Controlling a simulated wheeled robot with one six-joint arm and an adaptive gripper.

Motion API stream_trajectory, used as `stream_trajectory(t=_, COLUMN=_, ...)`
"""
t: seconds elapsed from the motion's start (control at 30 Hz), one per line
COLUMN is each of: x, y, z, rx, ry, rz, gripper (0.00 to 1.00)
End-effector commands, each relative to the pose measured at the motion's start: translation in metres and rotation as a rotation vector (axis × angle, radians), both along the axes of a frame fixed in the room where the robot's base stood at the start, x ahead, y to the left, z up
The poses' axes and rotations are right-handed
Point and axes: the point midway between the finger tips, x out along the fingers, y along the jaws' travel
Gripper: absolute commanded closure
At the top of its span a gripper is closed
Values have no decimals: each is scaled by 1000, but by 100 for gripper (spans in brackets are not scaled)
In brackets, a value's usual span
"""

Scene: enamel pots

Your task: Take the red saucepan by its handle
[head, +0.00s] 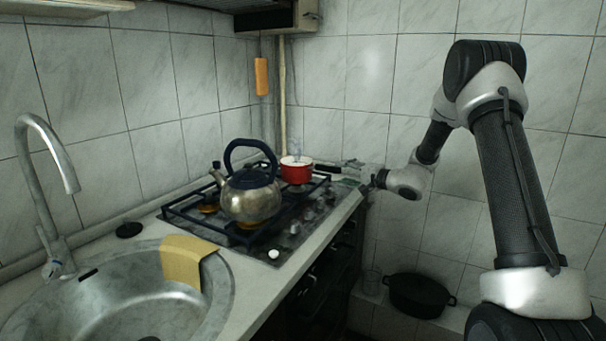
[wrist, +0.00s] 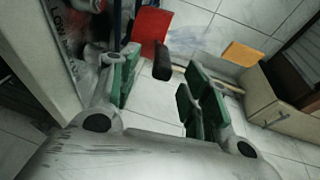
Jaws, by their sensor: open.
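The red saucepan (head: 296,173) stands on the back part of the hob, with steam above it. Its dark handle (head: 327,169) points right, toward my gripper (head: 350,174). My gripper is open and holds nothing. I cannot tell how deep the handle's end lies between the fingers.
A steel kettle (head: 250,196) with a dark handle stands on the hob (head: 292,240), left of and nearer than the saucepan. A sink (head: 120,300) with a yellow cloth (head: 184,262) is in front. A black pot (head: 418,296) sits low at the right. Tiled walls close the corner behind.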

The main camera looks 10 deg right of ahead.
Motion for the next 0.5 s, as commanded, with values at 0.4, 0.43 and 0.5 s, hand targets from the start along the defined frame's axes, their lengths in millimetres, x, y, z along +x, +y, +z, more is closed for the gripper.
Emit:
stream_trajectory(t=0.4, x=46, y=31, z=-5, rx=2, ry=-2, rz=-2, gripper=53)
stream_trajectory(t=0.43, x=49, y=34, z=-5, rx=2, ry=-2, rz=-2, gripper=53)
stream_trajectory(t=0.5, x=56, y=40, z=-7, rx=3, ry=-1, rz=-2, gripper=53)
